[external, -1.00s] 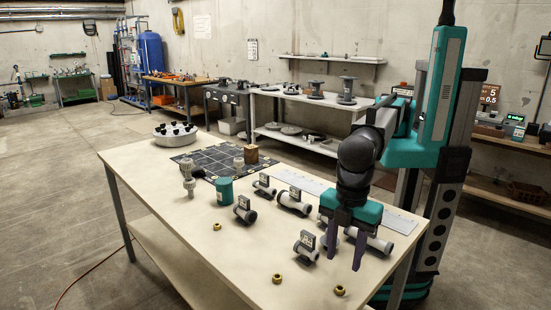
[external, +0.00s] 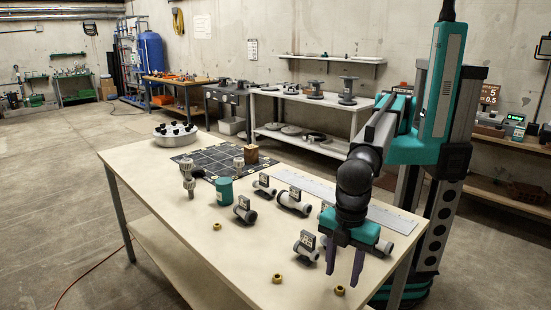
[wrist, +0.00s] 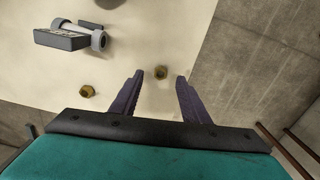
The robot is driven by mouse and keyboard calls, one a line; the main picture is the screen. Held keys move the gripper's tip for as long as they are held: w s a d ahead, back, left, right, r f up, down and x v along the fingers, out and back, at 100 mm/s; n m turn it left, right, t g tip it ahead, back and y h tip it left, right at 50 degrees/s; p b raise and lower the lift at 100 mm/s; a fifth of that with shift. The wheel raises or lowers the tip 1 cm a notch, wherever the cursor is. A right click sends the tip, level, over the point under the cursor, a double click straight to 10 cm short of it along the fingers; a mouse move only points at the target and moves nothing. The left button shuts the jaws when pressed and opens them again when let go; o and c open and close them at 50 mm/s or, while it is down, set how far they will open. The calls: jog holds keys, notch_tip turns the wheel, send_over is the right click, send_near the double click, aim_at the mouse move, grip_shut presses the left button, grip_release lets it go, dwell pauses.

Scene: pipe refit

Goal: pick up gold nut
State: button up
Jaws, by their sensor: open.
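Three small gold nuts lie apart on the table: one near the front right corner (external: 340,291), one to its left (external: 277,279) and one farther back on the left (external: 217,227). My gripper (external: 344,274) is open and empty, pointing down just behind the front right nut. In the wrist view, one gold nut (wrist: 161,73) shows in the gap between the tips of my open fingers, apparently below them. A second gold nut (wrist: 87,91) lies to the left of the fingers. I see no contact with either nut.
A grey pipe fitting (external: 306,246) lies just left of my gripper; it seems to be the fitting (wrist: 75,37) in the wrist view. Several more fittings, a teal cylinder (external: 224,191) and a dark grid mat (external: 205,162) are farther back. The table edge is close on the right.

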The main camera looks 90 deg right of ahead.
jog(key=shift+s+f+p, duration=0.15)
jog(key=shift+f+p, duration=0.55)
jog(key=shift+f, duration=1.2)
jog(key=shift+c, duration=0.3)
grip_shut()
